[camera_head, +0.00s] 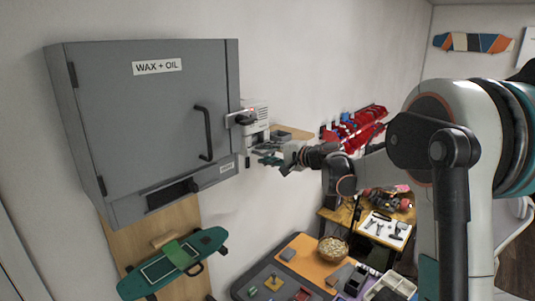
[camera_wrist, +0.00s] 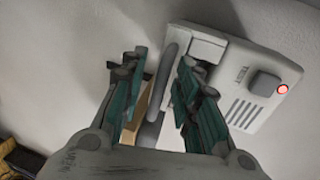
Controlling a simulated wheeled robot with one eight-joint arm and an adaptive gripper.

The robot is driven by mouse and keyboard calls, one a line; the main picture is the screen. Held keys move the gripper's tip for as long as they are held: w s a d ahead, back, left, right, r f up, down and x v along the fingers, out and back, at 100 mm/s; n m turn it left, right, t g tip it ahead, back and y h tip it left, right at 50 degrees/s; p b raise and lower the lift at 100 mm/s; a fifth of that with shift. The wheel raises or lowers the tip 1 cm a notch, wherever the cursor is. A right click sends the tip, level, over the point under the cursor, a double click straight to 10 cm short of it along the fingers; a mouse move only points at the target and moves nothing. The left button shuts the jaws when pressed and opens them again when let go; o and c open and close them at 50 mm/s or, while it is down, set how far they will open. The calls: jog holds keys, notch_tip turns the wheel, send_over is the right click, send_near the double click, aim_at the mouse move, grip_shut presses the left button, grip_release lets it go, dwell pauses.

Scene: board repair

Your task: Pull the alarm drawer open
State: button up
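The alarm (camera_head: 255,116) is a pale wall box beside the right edge of the grey cabinet. In the wrist view the alarm (camera_wrist: 246,92) has a lit red light, a dark square button and slots. A pale drawer-like part (camera_wrist: 205,45) is at its upper left, and a grey curved handle (camera_wrist: 174,62) stands by it. My gripper (camera_head: 262,157) is at the alarm's lower side. In the wrist view its two green fingers (camera_wrist: 160,85) are apart, with the handle between them. I cannot tell whether either finger touches the handle. My gripper partly hides the drawer's lower part.
A grey cabinet (camera_head: 150,110) labelled "WAX + OIL" with a black handle hangs left of the alarm. A small wooden shelf (camera_head: 291,132) and red bins (camera_head: 358,130) are to the right. A cluttered bench (camera_head: 305,250) lies below. A green skateboard (camera_head: 172,265) hangs under the cabinet.

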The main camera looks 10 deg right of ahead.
grip_shut()
jog(key=shift+s, duration=0.15)
jog(key=shift+s+d, duration=0.1)
jog(key=f+b+v, duration=0.2)
jog(key=v, duration=0.9)
jog(key=shift+s+d+f+b, duration=0.25)
jog(key=shift+s+d+b, duration=0.1)
jog(key=shift+s, duration=0.15)
grip_release()
jog(key=shift+w+a, duration=0.1)
jog(key=shift+a, duration=0.05)
